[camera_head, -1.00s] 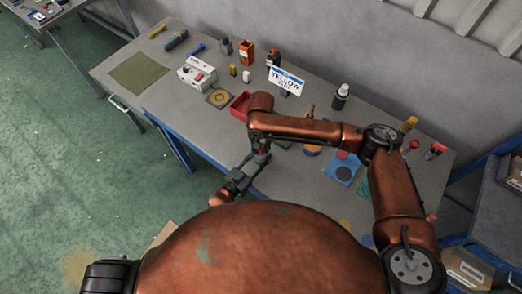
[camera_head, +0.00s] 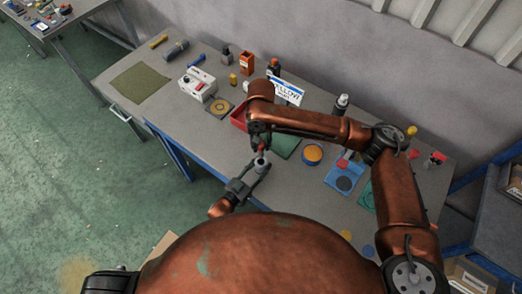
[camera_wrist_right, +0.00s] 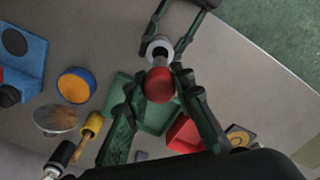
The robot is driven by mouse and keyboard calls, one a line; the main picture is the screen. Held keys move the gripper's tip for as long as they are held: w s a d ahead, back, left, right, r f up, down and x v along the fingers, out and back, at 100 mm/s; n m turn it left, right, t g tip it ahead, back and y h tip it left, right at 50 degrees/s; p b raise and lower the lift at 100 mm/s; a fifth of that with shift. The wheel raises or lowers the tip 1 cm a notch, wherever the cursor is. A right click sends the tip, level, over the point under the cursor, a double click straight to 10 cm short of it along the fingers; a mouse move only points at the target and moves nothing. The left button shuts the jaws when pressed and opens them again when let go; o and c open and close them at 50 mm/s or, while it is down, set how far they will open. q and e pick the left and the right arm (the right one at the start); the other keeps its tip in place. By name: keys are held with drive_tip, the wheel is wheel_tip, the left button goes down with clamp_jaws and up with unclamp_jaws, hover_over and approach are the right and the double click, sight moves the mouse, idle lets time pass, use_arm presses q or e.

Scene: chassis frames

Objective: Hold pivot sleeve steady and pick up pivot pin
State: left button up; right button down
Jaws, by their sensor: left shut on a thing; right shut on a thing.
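The pivot pin shows as a red rounded head in the right wrist view (camera_wrist_right: 160,86), between the fingers of my right gripper (camera_wrist_right: 163,84). In the head view my right gripper (camera_head: 261,142) reaches down from the copper arm and is shut on it. The pivot sleeve is a pale grey ring (camera_wrist_right: 156,47) just beyond the red head; it also shows in the head view (camera_head: 261,161) under my right gripper. My left gripper (camera_head: 257,169) is shut on the sleeve near the table's front edge.
A red bin (camera_head: 239,119), a green pad (camera_head: 286,146), an orange-topped blue disc (camera_head: 313,153) and a blue fixture (camera_head: 344,178) are nearby. The table front left of the grippers is clear.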

drive_tip(key=shift+r, duration=0.4)
use_arm(q)
drive_tip(key=o, duration=1.4)
drive_tip(key=shift+o, duration=0.2)
drive_tip(key=v, duration=1.2)
